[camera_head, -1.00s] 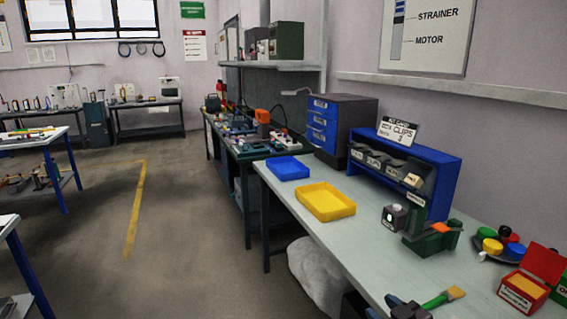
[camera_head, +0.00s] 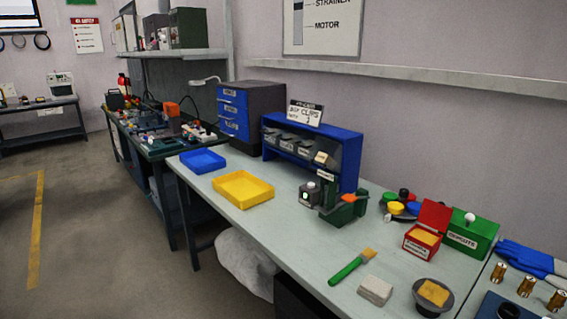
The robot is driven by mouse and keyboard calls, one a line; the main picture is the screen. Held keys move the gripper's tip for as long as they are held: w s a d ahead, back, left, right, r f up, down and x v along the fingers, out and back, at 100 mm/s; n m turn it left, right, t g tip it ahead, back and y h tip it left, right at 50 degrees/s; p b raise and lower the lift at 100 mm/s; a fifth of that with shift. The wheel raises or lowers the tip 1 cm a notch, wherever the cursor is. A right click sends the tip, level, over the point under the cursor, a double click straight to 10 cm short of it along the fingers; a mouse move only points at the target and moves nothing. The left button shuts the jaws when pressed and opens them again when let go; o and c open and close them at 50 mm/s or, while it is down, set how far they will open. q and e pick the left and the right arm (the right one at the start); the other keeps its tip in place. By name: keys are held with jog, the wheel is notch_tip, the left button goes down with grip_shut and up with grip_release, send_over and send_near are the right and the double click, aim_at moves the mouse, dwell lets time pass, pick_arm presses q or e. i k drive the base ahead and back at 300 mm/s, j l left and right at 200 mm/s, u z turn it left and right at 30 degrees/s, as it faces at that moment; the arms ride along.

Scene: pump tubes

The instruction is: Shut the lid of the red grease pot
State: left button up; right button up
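The red grease pot (camera_head: 420,244) is a small square red box with a white label on its front. It stands on the grey workbench right of the middle. Its red lid (camera_head: 435,215) is open, raised up at the back, and yellow grease shows inside. A green box with a white knob stands touching or close beside it on the right. Neither of my grippers is in view.
A green-handled brush (camera_head: 352,266), a pale block (camera_head: 375,290) and a dark dish with a yellow sponge (camera_head: 433,295) lie in front of the pot. A green vise (camera_head: 343,207) stands left. Blue gloves (camera_head: 530,258) and brass fittings are at the right.

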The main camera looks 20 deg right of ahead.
aim_at(438, 215)
jog(key=z, duration=1.55)
jog(key=j+u, duration=0.3)
jog(key=j, duration=0.75)
jog(key=k, duration=0.05)
